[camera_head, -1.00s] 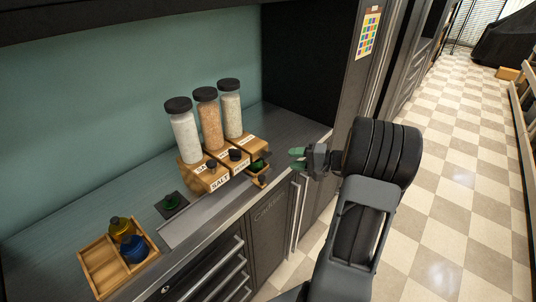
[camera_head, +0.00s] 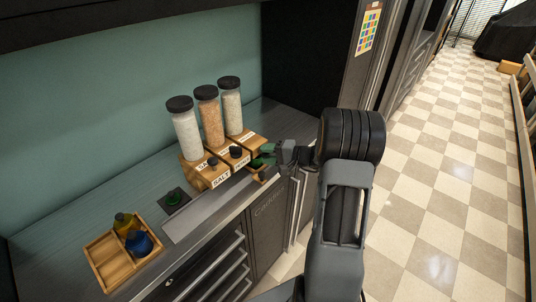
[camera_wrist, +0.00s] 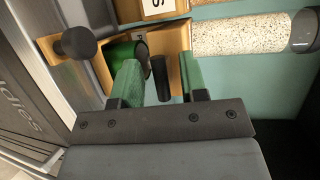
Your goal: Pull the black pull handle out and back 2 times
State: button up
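A black pull handle (camera_wrist: 161,78) sticks out of the rightmost wooden dispenser (camera_head: 250,140). In the wrist view it stands between the two green fingers of my gripper (camera_wrist: 160,84), with a gap on each side. My gripper (camera_head: 268,155) is open and empty at the dispenser's front in the head view. A green cup (camera_wrist: 124,54) sits below the handle, partly hidden by a finger. A round black knob (camera_wrist: 75,43) sticks out of the wood lower down. In the head view my gripper hides most of the handle's area.
Two more dispensers with jars (camera_head: 185,125) and black handles (camera_head: 235,151) stand to the left. A dark pad (camera_head: 174,201) with a green thing lies on the counter.

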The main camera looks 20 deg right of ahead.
grip_shut()
dwell(0.3)
jog(key=s+b, duration=0.1)
jog(key=s+d+b, duration=0.1)
jog(key=s, duration=0.1)
jog(key=shift+d+f, duration=0.15)
jog(key=shift+c, duration=2.1)
grip_release()
jog(key=o, duration=0.3)
jog(key=shift+s+d, duration=0.15)
jog(key=shift+o, duration=0.6)
